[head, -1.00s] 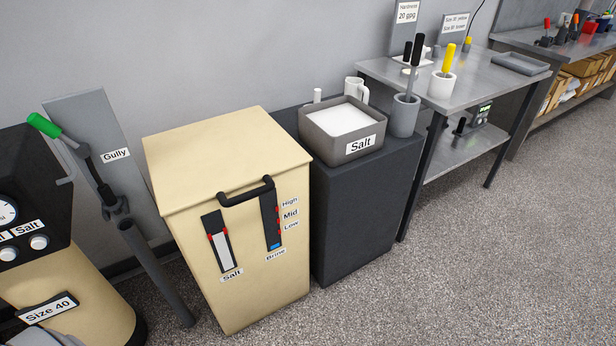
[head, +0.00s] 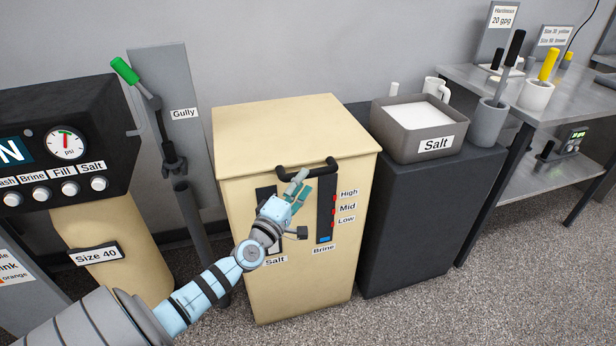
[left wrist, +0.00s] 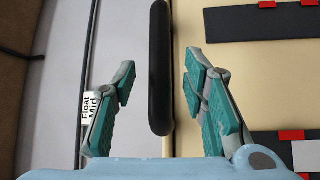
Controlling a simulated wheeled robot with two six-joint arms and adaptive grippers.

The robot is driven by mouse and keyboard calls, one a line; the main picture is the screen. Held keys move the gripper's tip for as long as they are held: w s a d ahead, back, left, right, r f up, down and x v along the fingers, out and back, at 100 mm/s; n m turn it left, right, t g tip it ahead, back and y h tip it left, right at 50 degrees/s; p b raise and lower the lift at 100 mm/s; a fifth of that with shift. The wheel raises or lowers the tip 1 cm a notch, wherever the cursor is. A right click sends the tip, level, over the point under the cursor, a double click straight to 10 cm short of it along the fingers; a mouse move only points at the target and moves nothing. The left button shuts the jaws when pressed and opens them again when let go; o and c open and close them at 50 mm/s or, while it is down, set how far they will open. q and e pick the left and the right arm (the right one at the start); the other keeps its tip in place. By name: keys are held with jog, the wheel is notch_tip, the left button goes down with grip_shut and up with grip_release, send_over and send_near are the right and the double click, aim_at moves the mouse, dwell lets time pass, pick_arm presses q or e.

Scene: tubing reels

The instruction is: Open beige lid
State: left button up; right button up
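The beige lid (head: 290,130) lies flat and closed on top of the beige cabinet (head: 275,285). A black bar handle (head: 307,168) stands out at the lid's front edge; it also shows in the left wrist view (left wrist: 159,65). My left gripper (head: 301,183) is in front of the cabinet, just below the handle in the head view. In the left wrist view the left gripper (left wrist: 158,82) is open, with the handle showing in the gap between its teal fingers. Neither finger visibly touches it. I cannot tell the exact depth. My right gripper is not in view.
A dark stand (head: 425,220) with a grey salt tray (head: 435,143) is close on the cabinet's right. A grey pipe with a green-handled lever (head: 124,70) stands left of the cabinet. A metal table (head: 590,108) is further right. Open floor lies in front.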

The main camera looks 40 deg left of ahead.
pick_arm(q)
jog(key=x, duration=0.4)
jog(key=shift+w+b, duration=0.2)
jog(key=shift+b, duration=0.15)
grip_shut()
